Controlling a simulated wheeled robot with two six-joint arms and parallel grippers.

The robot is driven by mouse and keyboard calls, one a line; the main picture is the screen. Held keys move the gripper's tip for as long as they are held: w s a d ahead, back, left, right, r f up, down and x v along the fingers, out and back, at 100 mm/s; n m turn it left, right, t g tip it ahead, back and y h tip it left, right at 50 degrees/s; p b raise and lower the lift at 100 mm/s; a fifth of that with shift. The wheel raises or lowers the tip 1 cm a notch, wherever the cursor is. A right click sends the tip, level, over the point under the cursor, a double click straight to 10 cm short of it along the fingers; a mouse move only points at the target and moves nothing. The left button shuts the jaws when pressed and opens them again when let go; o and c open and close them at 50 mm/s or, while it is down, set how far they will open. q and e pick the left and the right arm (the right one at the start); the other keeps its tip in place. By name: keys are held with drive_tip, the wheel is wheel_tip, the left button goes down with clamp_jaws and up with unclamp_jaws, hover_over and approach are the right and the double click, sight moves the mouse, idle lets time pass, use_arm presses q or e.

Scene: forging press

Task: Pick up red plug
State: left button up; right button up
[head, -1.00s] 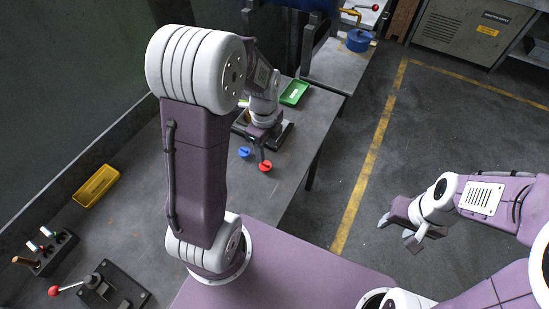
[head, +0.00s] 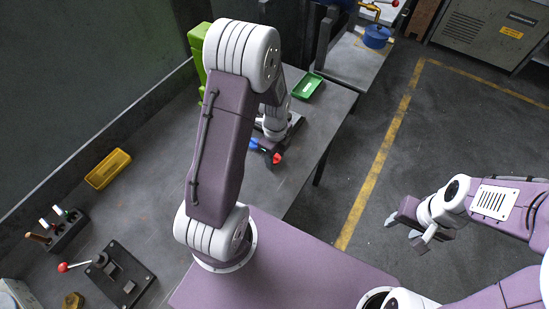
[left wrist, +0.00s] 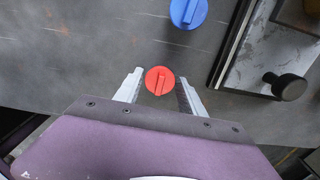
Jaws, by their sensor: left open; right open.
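The red plug (head: 277,159) is on the grey bench, partly hidden by my left gripper (head: 266,150) in the head view. In the left wrist view, the round red plug (left wrist: 159,80) with its raised grip bar lies between the fingertips of my open left gripper (left wrist: 159,85). A small gap shows on each side, and the height of the fingers over the bench is hard to tell. A blue plug (left wrist: 188,12) of the same kind lies just beyond it. My right gripper (head: 406,231) is open and empty above the floor at the right.
A dark fixture with a black knob (left wrist: 290,87) stands right of the plugs. A green tray (head: 308,87) lies behind. A yellow tray (head: 107,168), a tool rack (head: 66,233) and a red-knobbed lever fixture (head: 120,274) are at left. Bare bench lies between.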

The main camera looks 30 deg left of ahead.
use_arm(q)
drive_tip(key=c, duration=0.5)
drive_tip(key=shift+r, duration=0.15)
drive_tip(key=shift+r, duration=0.25)
drive_tip(key=r, duration=0.2)
drive_tip(key=d+r, duration=0.1)
drive_tip(key=r, duration=0.1)
drive_tip(key=shift+w, duration=0.2)
drive_tip(key=w+d+r, duration=0.1)
drive_tip(key=d+r, duration=0.1)
drive_tip(key=d, duration=0.1)
drive_tip(key=w+d+r, duration=0.1)
drive_tip(key=d+r, duration=0.1)
drive_tip(key=d, duration=0.1)
drive_tip(key=w+d+r, duration=0.1)
drive_tip(key=d+r, duration=0.1)
drive_tip(key=d, duration=0.2)
drive_tip(key=shift+d+r, duration=0.1)
drive_tip(key=shift+r, duration=0.1)
